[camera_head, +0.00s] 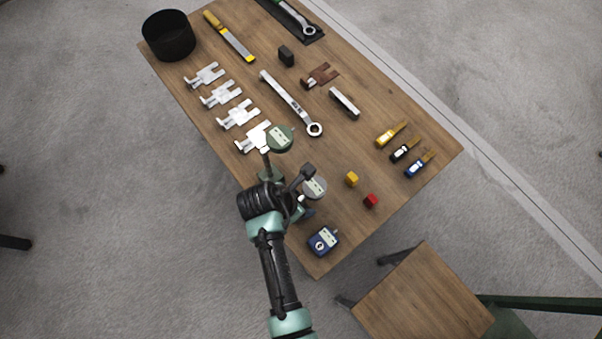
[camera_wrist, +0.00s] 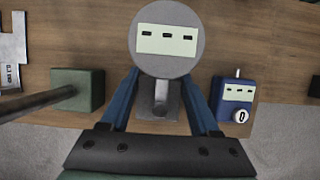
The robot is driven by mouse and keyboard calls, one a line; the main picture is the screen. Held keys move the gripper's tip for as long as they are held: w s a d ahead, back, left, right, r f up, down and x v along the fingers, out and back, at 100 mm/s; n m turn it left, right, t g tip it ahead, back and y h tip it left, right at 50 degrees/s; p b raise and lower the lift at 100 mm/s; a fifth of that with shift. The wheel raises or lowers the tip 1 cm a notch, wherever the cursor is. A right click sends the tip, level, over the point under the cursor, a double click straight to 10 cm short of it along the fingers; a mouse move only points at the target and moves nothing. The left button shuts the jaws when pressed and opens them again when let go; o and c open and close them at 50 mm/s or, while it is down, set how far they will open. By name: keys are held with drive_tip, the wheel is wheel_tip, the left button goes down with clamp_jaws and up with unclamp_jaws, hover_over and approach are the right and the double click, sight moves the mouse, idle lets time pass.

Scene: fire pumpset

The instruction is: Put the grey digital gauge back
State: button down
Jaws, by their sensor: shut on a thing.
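The grey digital gauge (camera_head: 314,187) has a round face with a pale display. In the wrist view the gauge (camera_wrist: 170,20) fills the top middle, display towards the camera, with its grey lower part between my blue fingers. My gripper (camera_wrist: 163,92) is shut on it. In the head view my gripper (camera_head: 305,200) is at the near left part of the table, partly hidden by my wrist. Whether the gauge touches the table or hangs just above it, I cannot tell. A green digital gauge (camera_head: 279,138) stands to the left on a green base (camera_head: 270,173).
A green block with a dark rod (camera_wrist: 78,92) is close left of my fingers. A blue meter (camera_head: 323,241) is close right, also in the wrist view (camera_wrist: 234,98). A stool (camera_head: 425,300) stands near.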

drive_tip(key=shift+c, duration=0.6)
unclamp_jaws()
